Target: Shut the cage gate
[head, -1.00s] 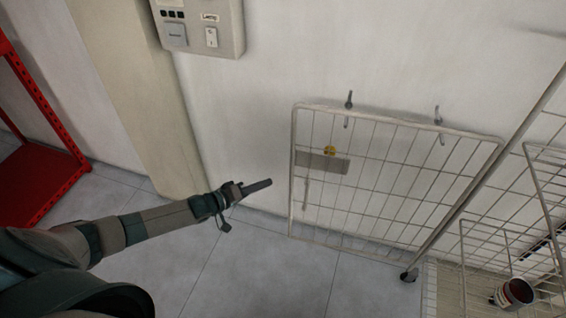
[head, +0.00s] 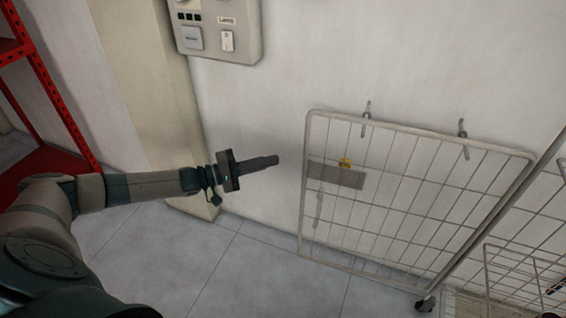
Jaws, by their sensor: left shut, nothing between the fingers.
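The cage gate (head: 405,230) is a pale wire-mesh panel with a grey plate (head: 336,175) and a yellow round mark near its left side. It stands swung out to the left of the cage post (head: 497,222), close along the white wall. My left gripper (head: 275,160) is shut and empty, in the air to the left of the gate's upper left edge, apart from it in the picture. My right gripper is not in view.
The wire cage (head: 488,265) with a basket is at the lower right, on a caster (head: 425,303). A red shelf rack (head: 55,110) stands at the left. A switch panel (head: 218,30) is on the wall above. Tiled floor is clear below my left arm.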

